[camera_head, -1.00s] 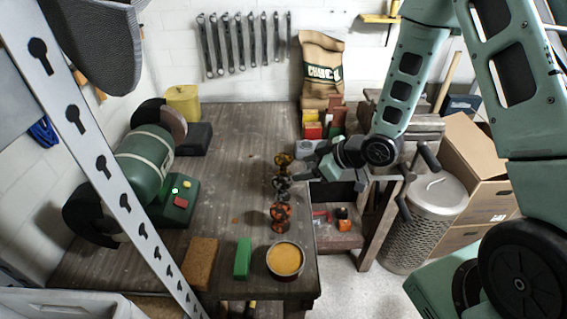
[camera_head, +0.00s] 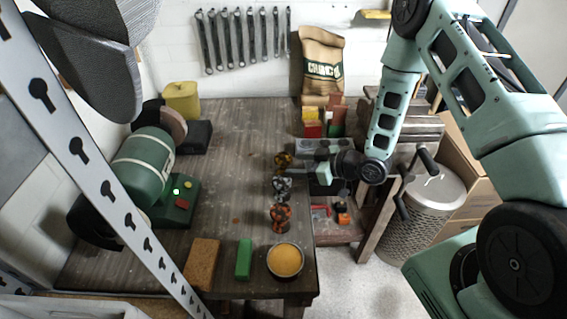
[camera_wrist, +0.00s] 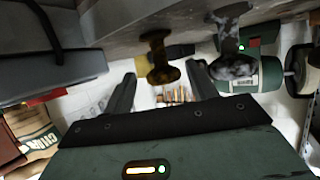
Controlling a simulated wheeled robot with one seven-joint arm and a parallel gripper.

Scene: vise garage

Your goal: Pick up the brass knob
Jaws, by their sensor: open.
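The brass knob (camera_head: 283,160) stands near the right edge of the workbench, farthest back in a row of three knobs. The grey mottled knob (camera_head: 281,187) is just in front of it, and the copper-red knob (camera_head: 280,213) is nearest. My gripper (camera_head: 300,172) is open, reaching in from the right close beside the brass knob. In the wrist view, which looks upside down, the brass knob (camera_wrist: 160,62) shows between my two spread fingers. I cannot tell whether either finger touches it. The grey knob (camera_wrist: 232,50) lies just outside the right finger.
The workbench (camera_head: 235,130) holds a green grinder (camera_head: 145,160) at left. A brown block (camera_head: 202,262), a green block (camera_head: 244,259) and a tin of yellow stuff (camera_head: 285,260) stand at its front. Coloured boxes (camera_head: 320,122) and a sack (camera_head: 318,62) are behind my gripper.

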